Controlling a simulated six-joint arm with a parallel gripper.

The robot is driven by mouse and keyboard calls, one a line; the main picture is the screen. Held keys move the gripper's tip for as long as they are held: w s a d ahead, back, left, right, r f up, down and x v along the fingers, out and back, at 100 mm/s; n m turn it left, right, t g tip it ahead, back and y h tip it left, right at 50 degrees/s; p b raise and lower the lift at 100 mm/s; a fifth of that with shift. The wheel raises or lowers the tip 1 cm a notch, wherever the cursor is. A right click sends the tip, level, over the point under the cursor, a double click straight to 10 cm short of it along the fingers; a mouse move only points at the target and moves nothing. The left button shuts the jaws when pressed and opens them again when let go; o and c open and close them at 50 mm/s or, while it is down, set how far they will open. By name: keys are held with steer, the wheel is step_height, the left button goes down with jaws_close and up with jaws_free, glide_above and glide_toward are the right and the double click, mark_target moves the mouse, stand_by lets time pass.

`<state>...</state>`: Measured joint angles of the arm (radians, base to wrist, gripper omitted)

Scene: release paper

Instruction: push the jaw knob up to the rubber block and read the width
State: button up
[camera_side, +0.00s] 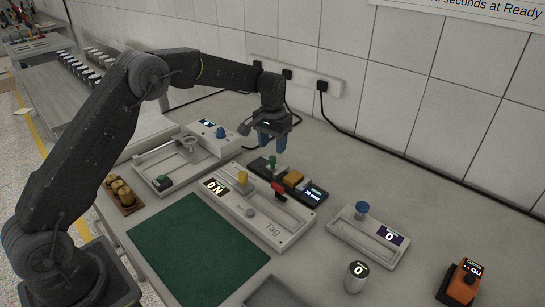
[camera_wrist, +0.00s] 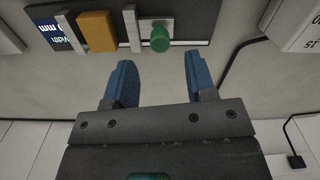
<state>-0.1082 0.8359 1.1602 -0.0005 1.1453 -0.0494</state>
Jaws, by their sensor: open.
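The width gauge has a dark base (camera_wrist: 205,22), also in the side view (camera_side: 255,166). Its green jaw knob (camera_side: 272,161) stands on a pale jaw plate; it also shows in the wrist view (camera_wrist: 160,38). The orange rubber block (camera_side: 293,179) sits along the gauge, with a clear gap from the knob's jaw; it is in the wrist view (camera_wrist: 97,31). Beyond it is the display (camera_side: 314,193), which seems to read 70 mm. My gripper (camera_side: 273,143) is open and empty above the gauge; in the wrist view its blue fingertips (camera_wrist: 160,62) are apart, on the wall side of the knob.
A pale panel (camera_side: 257,222) with yellow and red handles lies directly in front of the gauge. Another pale device (camera_side: 160,165) is to the left, and a blue-knobbed one (camera_side: 345,229) to the right. A green mat (camera_side: 195,250) lies clear in front. Cables run along the wall.

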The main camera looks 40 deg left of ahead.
mark_target(273, 158)
step_height(273, 158, down, 5)
stand_by(0.3)
jaws_close()
stand_by(0.5)
steer(key=shift+d, duration=0.1)
